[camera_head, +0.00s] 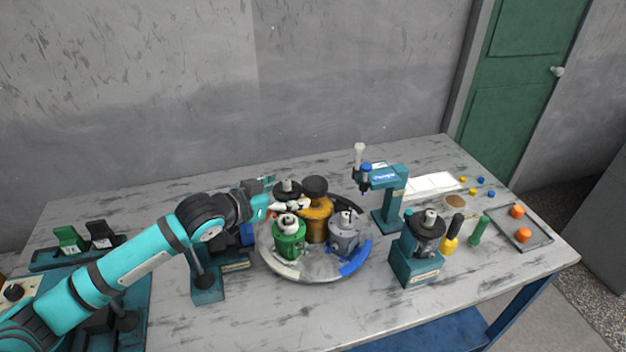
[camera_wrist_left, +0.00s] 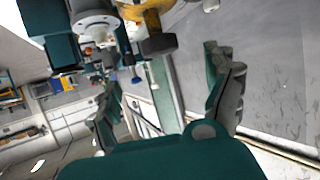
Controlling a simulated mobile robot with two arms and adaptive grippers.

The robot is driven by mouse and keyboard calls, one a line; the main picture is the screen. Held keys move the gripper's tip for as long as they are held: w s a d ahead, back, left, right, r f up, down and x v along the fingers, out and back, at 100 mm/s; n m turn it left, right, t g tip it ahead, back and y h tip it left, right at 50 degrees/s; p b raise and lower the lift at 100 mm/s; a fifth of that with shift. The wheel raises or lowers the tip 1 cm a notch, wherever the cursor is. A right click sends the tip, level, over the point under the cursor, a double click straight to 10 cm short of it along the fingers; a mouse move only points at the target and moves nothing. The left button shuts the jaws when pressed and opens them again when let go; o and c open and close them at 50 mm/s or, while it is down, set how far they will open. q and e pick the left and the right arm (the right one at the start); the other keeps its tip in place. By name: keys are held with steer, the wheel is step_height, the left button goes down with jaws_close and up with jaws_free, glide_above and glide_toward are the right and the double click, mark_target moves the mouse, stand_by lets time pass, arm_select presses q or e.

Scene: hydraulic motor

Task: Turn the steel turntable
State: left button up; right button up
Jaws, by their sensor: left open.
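The steel turntable (camera_head: 312,268) is a round grey disc on the table, with blue, white and black sections along its rim. A green motor (camera_head: 289,240), a grey motor (camera_head: 344,236) and a gold-and-black motor (camera_head: 318,222) stand on it. A dark-topped part (camera_head: 288,188) shows at its back left, partly hidden. My left gripper (camera_head: 280,208) is at the turntable's left side, by the green and gold motors; its fingertips are hard to separate there. The left wrist view shows its fingers (camera_wrist_left: 168,98) apart with nothing between them. My right gripper is not in view.
A teal press (camera_head: 388,200) and a teal stand with a black-topped part (camera_head: 418,258) are right of the turntable. A teal stand (camera_head: 207,285) is close on the left. The table's front middle is clear.

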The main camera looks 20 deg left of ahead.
mark_target(310, 186)
arm_select(q)
steer(key=p+x, duration=0.1)
steer(key=x, duration=1)
steer(key=shift+w+d+f, duration=0.15)
steer(key=shift+w, duration=0.1)
steer(key=shift+c, duration=0.3)
steer(key=c, duration=1.6)
steer(key=shift+c, duration=0.2)
steer(key=shift+p, duration=0.3)
